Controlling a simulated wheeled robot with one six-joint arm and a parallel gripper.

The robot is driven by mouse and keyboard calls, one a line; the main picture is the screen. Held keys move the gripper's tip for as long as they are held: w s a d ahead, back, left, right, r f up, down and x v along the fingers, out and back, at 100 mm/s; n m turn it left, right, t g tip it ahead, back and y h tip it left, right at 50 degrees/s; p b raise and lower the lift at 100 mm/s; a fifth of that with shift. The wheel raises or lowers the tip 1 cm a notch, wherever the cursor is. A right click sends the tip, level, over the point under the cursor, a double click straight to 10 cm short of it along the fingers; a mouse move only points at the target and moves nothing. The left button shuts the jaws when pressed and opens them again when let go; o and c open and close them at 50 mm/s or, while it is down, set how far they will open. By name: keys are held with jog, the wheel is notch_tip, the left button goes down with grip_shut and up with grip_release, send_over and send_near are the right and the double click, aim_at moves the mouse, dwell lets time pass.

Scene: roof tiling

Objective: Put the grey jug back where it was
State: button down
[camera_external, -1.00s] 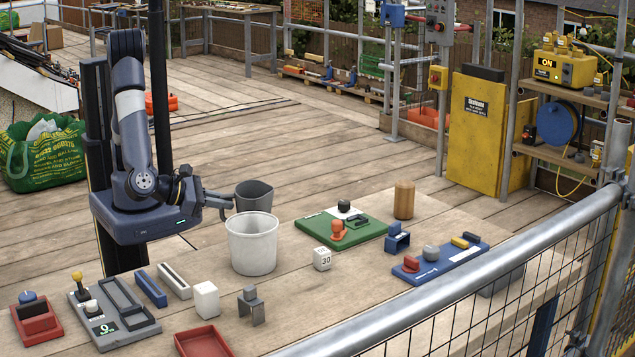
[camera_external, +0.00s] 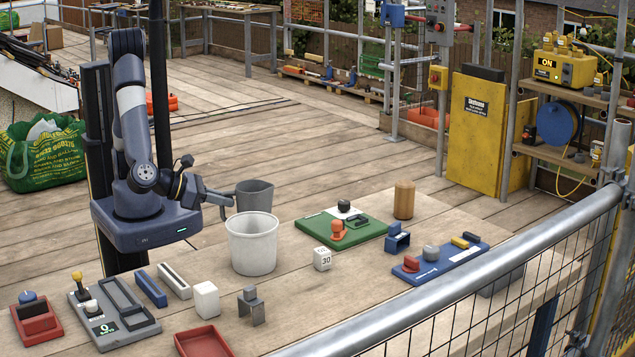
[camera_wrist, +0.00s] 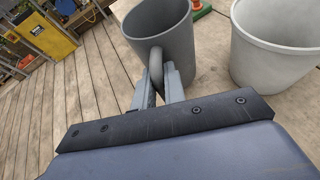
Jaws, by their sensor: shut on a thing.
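The grey jug (camera_external: 255,196) is upright behind the white bucket (camera_external: 252,246), which hides its lower part in the external view. My gripper (camera_external: 228,198) is shut on the jug's handle, to the left of its body. In the wrist view the two fingers of my gripper (camera_wrist: 159,84) pinch the handle of the grey jug (camera_wrist: 166,35). The white bucket (camera_wrist: 272,65) stands right of the jug there, with a narrow gap between them. I cannot tell whether the jug's base touches the table.
The table (camera_external: 300,290) holds a green board (camera_external: 318,234), a wooden cylinder (camera_external: 404,200), a white block (camera_external: 322,259) marked 30 and a blue tray (camera_external: 462,254). A grey control box (camera_external: 115,315) and a red tray (camera_external: 203,342) are at the front. A metal rail (camera_external: 470,275) runs along the right.

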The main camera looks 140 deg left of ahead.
notch_tip(320, 180, up, 13)
jog(key=w+r+m+t+h+p, duration=0.15)
jog(key=w+p, duration=0.25)
jog(key=w, duration=0.7)
jog(key=w+r+m+t+h+p, duration=0.1)
jog(key=w+m+t+p, duration=0.25)
jog(key=w, duration=0.85)
jog(key=w+f+m+t+h+p, duration=0.2)
jog(key=w+h+p, duration=0.15)
jog(key=w, duration=0.75)
jog(key=shift+y, duration=0.3)
jog(key=f, duration=0.5)
jog(key=f+p, duration=0.1)
jog(key=f, duration=0.4)
jog(key=w+f+p, duration=0.1)
jog(key=f, duration=0.4)
jog(key=shift+a+f, duration=0.15)
jog(key=shift+f+b, duration=0.2)
jog(key=shift+b, duration=0.1)
jog(key=c, duration=1.5)
grip_release()
jog(key=shift+r, duration=0.15)
